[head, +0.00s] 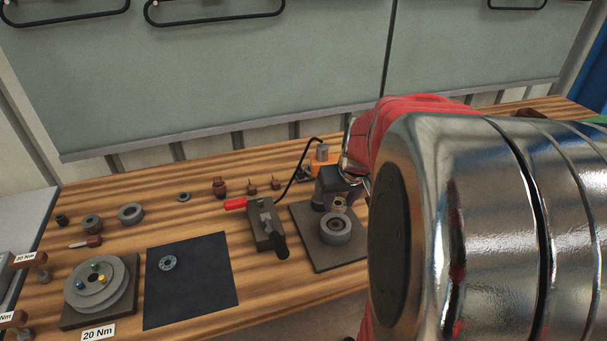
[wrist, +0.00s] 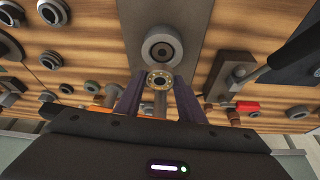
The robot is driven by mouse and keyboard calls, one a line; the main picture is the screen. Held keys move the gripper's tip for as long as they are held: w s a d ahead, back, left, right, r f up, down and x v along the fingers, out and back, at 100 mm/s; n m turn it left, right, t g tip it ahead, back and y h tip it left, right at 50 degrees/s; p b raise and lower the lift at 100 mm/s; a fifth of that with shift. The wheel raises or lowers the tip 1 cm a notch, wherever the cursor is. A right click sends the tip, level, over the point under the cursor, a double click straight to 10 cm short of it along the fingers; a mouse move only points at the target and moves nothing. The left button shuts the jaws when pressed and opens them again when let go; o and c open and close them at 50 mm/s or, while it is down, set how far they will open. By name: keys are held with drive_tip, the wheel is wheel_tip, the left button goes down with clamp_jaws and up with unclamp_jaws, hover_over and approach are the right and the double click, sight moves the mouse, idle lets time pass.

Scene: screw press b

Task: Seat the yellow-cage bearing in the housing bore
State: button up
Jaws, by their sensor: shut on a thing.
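The yellow-cage bearing (wrist: 160,80) is a small ring between the tips of my gripper's dark purple fingers in the wrist view. My gripper (wrist: 159,84) is shut on it. The bearing also shows in the head view (head: 340,202), tilted towards the camera, just above the far side of the housing. The grey round housing (head: 336,231) stands on a dark base plate (head: 318,258). In the wrist view the housing (wrist: 162,47) lies just beyond the bearing, its dark bore in full view. The bearing appears outside the bore. My forearm hides the area right of the housing in the head view.
A red-handled clamp tool (head: 265,226) stands just left of the base plate. A dark mat (head: 190,288) with another bearing (head: 167,263) lies further left, beside a grey round flange (head: 101,284). An orange device (head: 320,161) with a black cable is behind my gripper.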

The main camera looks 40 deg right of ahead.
sight(339, 212)
drive_tip(key=shift+f, duration=2.35)
drive_tip(key=shift+f, duration=0.7)
drive_tip(key=shift+r, duration=0.6)
idle(0.8)
drive_tip(key=shift+f, duration=0.65)
idle(0.3)
drive_tip(key=o, duration=1.2)
drive_tip(key=v, duration=1.3)
drive_tip(key=shift+s+r, duration=0.2)
drive_tip(key=shift+r, duration=0.15)
